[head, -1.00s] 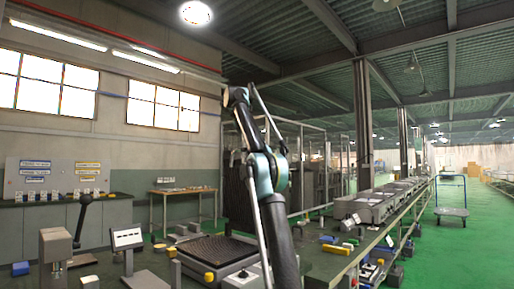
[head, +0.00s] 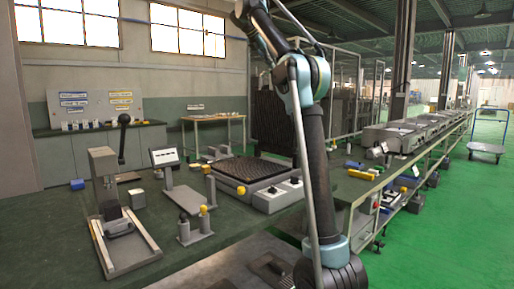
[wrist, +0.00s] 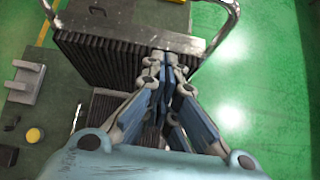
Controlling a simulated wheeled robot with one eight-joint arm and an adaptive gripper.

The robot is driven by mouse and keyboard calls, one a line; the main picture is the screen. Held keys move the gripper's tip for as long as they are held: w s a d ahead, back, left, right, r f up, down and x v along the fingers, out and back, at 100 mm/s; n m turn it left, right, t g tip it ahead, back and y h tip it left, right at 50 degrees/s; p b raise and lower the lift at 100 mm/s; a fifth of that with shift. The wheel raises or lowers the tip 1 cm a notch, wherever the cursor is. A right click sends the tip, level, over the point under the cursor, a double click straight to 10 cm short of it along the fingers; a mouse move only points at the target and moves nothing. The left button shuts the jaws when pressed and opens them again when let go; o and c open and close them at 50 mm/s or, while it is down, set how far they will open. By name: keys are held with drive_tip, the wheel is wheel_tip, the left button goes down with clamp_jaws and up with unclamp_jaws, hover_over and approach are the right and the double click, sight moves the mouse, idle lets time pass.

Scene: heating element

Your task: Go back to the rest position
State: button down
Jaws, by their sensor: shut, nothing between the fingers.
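My gripper (wrist: 160,75) shows in the wrist view with its fingers together and nothing between them. Below it, apart from the fingers as far as I can tell, is a dark ribbed rack (wrist: 105,62) with a metal tube handle. In the head view my arm rises through the middle of the picture, and my gripper is not clearly seen there. A dark ribbed upright rack (head: 275,125) stands behind my arm.
The green workbench (head: 60,240) holds a lever press (head: 110,195), a small display stand (head: 165,158) and a black grid-topped unit (head: 250,170). A conveyor line (head: 440,140) runs along the right. A trolley (head: 487,148) stands on open green floor at far right.

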drive_tip(key=s+d+f+m+g+y, duration=0.1)
drive_tip(key=s+d+f+m, duration=0.3)
drive_tip(key=s+f, duration=0.45)
drive_tip(key=s+d+f+m+g+y, duration=0.1)
drive_tip(key=s+d+f+m, duration=0.1)
drive_tip(key=s+f+m, duration=0.5)
drive_tip(key=s+d+f+m+g+y, duration=0.1)
drive_tip(key=s+d+f+m, duration=0.25)
drive_tip(key=s+f, duration=0.65)
drive_tip(key=s+f+m+y, duration=0.1)
drive_tip(key=s+f+m, duration=0.2)
drive_tip(key=s+f, duration=0.5)
drive_tip(key=s+f+m+y, duration=0.1)
drive_tip(key=s+f+m, duration=0.3)
drive_tip(key=f, duration=1.3)
drive_tip(key=s+f+m+y, duration=0.2)
drive_tip(key=s+f+m, duration=0.2)
drive_tip(key=s+f, duration=0.8)
drive_tip(key=shift+s+a+f+g, duration=0.3)
drive_tip(key=shift+a+f+g, duration=0.1)
drive_tip(key=shift+f, duration=0.15)
